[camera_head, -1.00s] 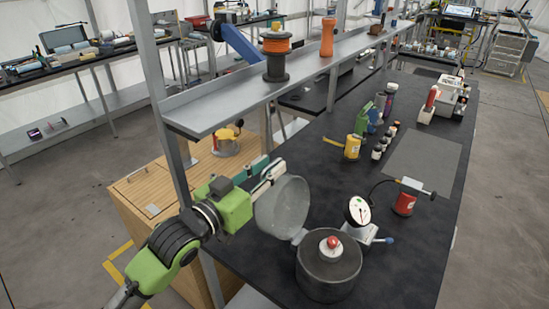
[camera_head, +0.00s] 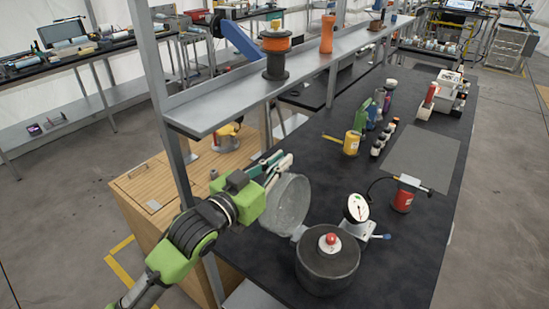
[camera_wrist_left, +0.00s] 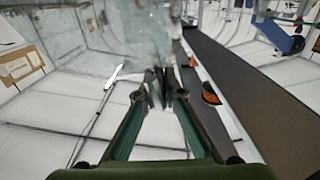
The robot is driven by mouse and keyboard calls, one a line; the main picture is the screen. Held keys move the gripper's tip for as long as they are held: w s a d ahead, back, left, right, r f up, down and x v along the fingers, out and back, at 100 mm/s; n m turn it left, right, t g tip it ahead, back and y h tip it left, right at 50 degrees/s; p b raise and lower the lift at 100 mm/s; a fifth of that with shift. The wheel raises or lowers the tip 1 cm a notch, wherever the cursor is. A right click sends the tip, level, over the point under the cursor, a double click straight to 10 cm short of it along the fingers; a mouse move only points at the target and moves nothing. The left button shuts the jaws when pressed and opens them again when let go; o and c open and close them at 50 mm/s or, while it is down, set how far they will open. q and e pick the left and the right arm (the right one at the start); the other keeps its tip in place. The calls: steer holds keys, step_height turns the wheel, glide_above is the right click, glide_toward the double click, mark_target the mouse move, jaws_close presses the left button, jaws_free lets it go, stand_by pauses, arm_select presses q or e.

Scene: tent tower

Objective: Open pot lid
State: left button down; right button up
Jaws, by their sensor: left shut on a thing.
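The pot (camera_head: 325,272) is a dark round vessel at the near end of the black bench. A white disc with a red knob (camera_head: 332,239) sits at its top centre. The grey, dished lid (camera_head: 285,207) stands steeply tilted up at the pot's back left, with its hollow side toward the pot. My left gripper (camera_head: 284,160) reaches in from the left and is shut at the lid's upper edge. In the left wrist view its fingertips (camera_wrist_left: 160,88) come close together below a blurred grey surface; the exact contact is unclear. My right gripper is out of view.
A dial gauge (camera_head: 357,209) stands just behind the pot, and a red canister (camera_head: 404,194) is to its right. A metal shelf (camera_head: 215,108) and its post rise close to my left arm. Bottles and a yellow can (camera_head: 351,143) stand farther back.

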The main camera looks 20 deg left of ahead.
arm_select(q)
steer(key=d+m, duration=0.1)
steer(key=s+d+m+p, duration=0.1)
steer(key=d, duration=0.1)
steer(key=d+r+p, duration=0.1)
steer(key=shift+s+d+r+m, duration=0.1)
steer(key=shift+s+d+m, duration=0.1)
steer(key=shift+s+m, duration=0.15)
steer(key=c, duration=2.2)
jaws_free()
steer(key=shift+o, duration=0.2)
steer(key=v, duration=1.2)
steer(key=shift+a, duration=0.1)
